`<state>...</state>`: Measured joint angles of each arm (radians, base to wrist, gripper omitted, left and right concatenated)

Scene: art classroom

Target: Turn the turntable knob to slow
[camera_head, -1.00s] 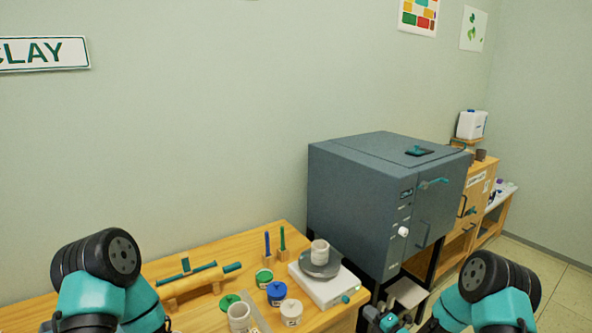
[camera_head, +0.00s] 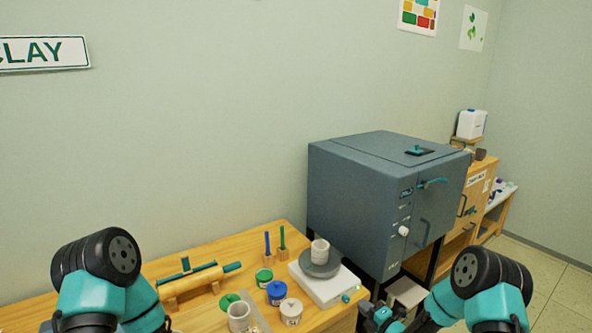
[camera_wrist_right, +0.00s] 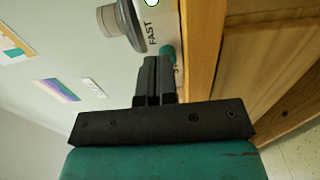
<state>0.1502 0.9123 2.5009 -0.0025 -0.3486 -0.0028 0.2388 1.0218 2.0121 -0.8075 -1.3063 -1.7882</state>
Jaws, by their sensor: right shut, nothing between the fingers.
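The turntable is a white base (camera_head: 318,291) with a grey round wheel (camera_head: 320,267) on top, at the right end of the wooden table. A pale clay cup (camera_head: 320,248) stands on the wheel. A small teal knob (camera_head: 347,298) is on the base's right front side. In the right wrist view the knob (camera_wrist_right: 168,51) shows just beyond my fingertips, beside the printed word FAST. My right gripper (camera_wrist_right: 157,60) is shut and empty, close to the knob; I cannot tell if it touches. In the head view my right gripper (camera_head: 374,312) is right of the knob. My left gripper is out of view.
Lidded jars with blue (camera_head: 277,292), green (camera_head: 264,277) and white (camera_head: 291,312) tops stand left of the turntable, near a rolling pin (camera_head: 196,281) and a cup (camera_head: 239,317). A grey kiln (camera_head: 365,205) stands behind and to the right. The table edge is near the knob.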

